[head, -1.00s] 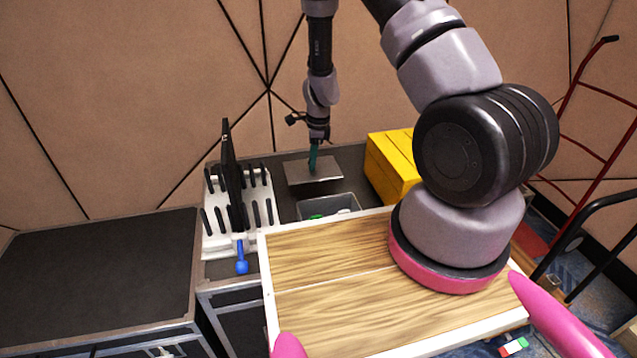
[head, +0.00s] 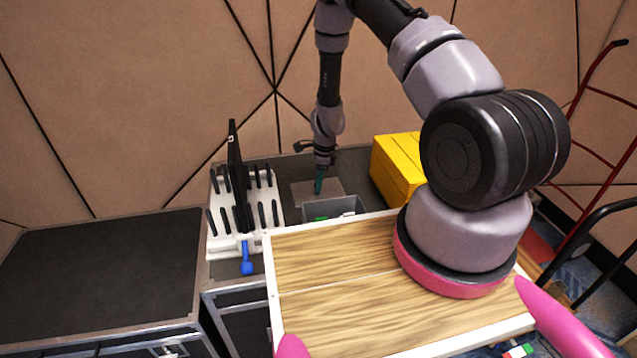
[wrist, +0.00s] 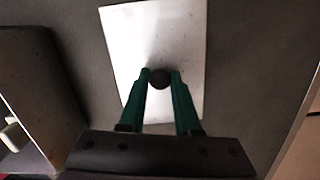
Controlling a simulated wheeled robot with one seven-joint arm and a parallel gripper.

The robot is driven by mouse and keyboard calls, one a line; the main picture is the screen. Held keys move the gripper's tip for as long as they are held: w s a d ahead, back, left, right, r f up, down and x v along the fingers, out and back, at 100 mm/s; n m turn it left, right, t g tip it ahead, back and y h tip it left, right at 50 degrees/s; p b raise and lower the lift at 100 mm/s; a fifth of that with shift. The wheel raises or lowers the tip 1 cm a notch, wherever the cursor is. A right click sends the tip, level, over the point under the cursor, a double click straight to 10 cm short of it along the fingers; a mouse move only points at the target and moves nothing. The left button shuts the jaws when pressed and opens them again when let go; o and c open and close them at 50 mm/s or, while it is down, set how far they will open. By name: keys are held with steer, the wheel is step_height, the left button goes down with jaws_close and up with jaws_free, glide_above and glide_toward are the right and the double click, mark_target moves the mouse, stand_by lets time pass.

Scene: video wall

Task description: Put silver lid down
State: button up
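The silver lid (head: 302,190) is a flat rectangular metal plate with a small dark round knob. In the head view it is level, low over or on the dark worktop just behind the grey bin; I cannot tell if it touches the worktop. My gripper (head: 319,182), with green fingers, points down at the lid's middle. In the wrist view the lid (wrist: 165,35) fills the centre, and my gripper (wrist: 160,77) has one finger on each side of the knob, shut on it.
The grey bin (head: 350,204), with green things inside, stands right in front of the lid. A white rack (head: 221,246) with black-handled tools is to the left, and a yellow box (head: 398,170) to the right. A dark cabinet top (head: 95,265) at far left is clear.

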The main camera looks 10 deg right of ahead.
steer(key=o, duration=0.4)
steer(key=shift+c, duration=0.2)
steer(key=shift+r, duration=0.15)
step_height(320, 180, up, 12)
steer(key=d, duration=0.1)
step_height(320, 180, up, 17)
steer(key=n+t+y, duration=0.1)
steer(key=n+t, duration=0.1)
steer(key=n, duration=0.2)
glide_above(323, 191)
steer(key=s+r+n+t+y, duration=0.1)
steer(key=s+r+n, duration=0.35)
steer(key=r, duration=0.75)
steer(key=s+d+r+n+t, duration=0.2)
steer(key=s+r+n, duration=0.2)
steer(key=s+r, duration=0.3)
steer(key=s+d+r+n+t+h, duration=0.1)
steer(key=s+d+r+n+t, duration=0.1)
steer(key=s+r, duration=0.6)
steer(key=s+n, duration=0.1)
steer(key=s, duration=0.5)
steer(key=shift+s+r+n, duration=0.15)
steer(key=shift+n, duration=0.2)
